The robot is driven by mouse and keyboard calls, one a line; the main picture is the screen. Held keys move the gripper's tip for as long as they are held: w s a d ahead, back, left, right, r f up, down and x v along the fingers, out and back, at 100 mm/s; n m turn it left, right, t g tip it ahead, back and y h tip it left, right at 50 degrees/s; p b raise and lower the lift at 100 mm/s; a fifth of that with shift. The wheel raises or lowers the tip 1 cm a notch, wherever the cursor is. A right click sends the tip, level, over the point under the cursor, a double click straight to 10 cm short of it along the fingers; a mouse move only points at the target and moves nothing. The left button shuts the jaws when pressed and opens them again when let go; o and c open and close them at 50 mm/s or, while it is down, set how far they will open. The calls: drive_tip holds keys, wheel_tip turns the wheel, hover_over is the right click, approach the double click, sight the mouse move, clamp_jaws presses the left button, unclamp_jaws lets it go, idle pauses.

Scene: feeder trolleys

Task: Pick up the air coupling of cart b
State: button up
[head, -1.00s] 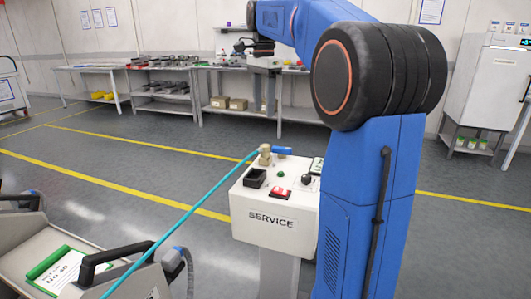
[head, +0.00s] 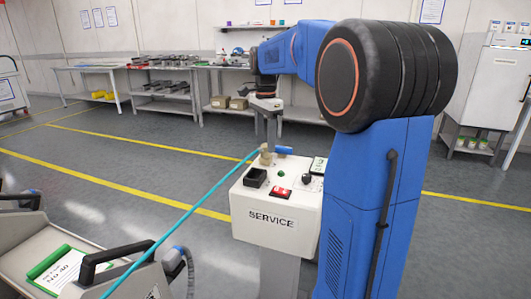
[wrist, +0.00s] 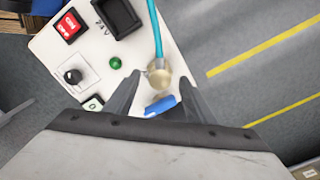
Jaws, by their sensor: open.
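The air coupling is a brass-coloured fitting at the end of a teal hose (head: 190,213). It sits at the back of the white SERVICE post (head: 272,217), with a blue lever (head: 284,150) beside it. My gripper (wrist: 161,82) is open and empty, pointing down. In the head view my gripper (head: 271,137) is just above the coupling; contact cannot be told. No cart letter is legible.
The post top carries a black socket (head: 255,177), a red switch (head: 280,193), a green button (wrist: 116,63) and a black knob (wrist: 73,76). A trolley handle (head: 115,258) stands at lower left, with the hose passing over it. Floor behind the post is clear.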

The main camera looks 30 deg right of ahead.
sight(266, 144)
drive_tip(key=shift+f, duration=0.3)
drive_tip(key=shift+c, duration=0.6)
clamp_jaws()
drive_tip(key=shift+r, duration=0.15)
wheel_tip(266, 144, up, 13)
idle(0.4)
